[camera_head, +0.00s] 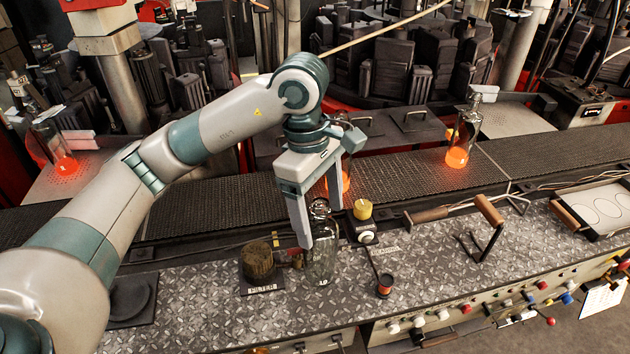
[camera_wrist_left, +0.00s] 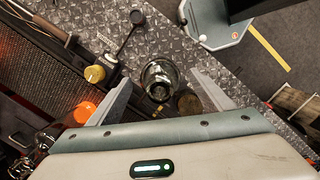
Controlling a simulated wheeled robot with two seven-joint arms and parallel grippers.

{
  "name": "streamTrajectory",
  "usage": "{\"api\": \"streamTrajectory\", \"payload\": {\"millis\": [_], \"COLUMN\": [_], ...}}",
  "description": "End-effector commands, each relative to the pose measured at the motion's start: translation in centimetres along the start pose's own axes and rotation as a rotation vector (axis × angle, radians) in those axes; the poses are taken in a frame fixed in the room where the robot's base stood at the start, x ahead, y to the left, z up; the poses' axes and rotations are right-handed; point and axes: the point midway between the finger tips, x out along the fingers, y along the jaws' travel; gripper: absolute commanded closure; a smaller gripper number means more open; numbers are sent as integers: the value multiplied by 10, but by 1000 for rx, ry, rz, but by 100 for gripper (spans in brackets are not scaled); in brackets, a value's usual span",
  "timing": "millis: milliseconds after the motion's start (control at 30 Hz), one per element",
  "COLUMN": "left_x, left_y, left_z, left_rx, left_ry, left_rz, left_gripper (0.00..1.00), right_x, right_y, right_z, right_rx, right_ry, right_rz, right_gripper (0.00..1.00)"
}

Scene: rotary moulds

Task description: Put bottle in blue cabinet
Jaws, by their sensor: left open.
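A clear glass bottle (camera_head: 322,262) stands upright on the diamond-plate bench top, in the middle of the head view. It also shows from above in the left wrist view (camera_wrist_left: 158,76). My left gripper (camera_head: 320,226) points down over it and is open. Its two fingers are on either side of the bottle's neck, with visible gaps between fingers and glass in the left wrist view (camera_wrist_left: 160,80). The nearer finger hides part of the bottle in the head view. My right gripper is not in view. I cannot make out a blue cabinet in either view.
A dark round brush-like block (camera_head: 258,262) on a plate marked FILTER is just left of the bottle. Behind runs a dark conveyor (camera_head: 400,187) carrying glowing orange-bottomed bottles (camera_head: 460,145).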

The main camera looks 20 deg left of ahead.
Motion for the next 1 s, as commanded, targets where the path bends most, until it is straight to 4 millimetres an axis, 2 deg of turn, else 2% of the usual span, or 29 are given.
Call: {"api": "streamTrajectory", "payload": {"millis": [33, 233, 500, 800, 1000], "left_x": [-6, -40, -70, -83, -83], "left_y": [1, 1, 1, 0, 0], "left_z": [0, 0, 0, 0, 0], "left_rx": [1, 0, -1, -1, -1], "left_ry": [0, 0, 0, -1, -1], "left_rz": [6, 5, 2, 0, 0], "left_gripper": [26, 26, 26, 26, 26], "right_x": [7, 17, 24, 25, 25], "right_y": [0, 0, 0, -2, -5], "right_z": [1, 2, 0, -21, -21], "right_rx": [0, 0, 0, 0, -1], "right_ry": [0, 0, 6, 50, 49], "right_rz": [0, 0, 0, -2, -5], "right_gripper": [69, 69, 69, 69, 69]}}
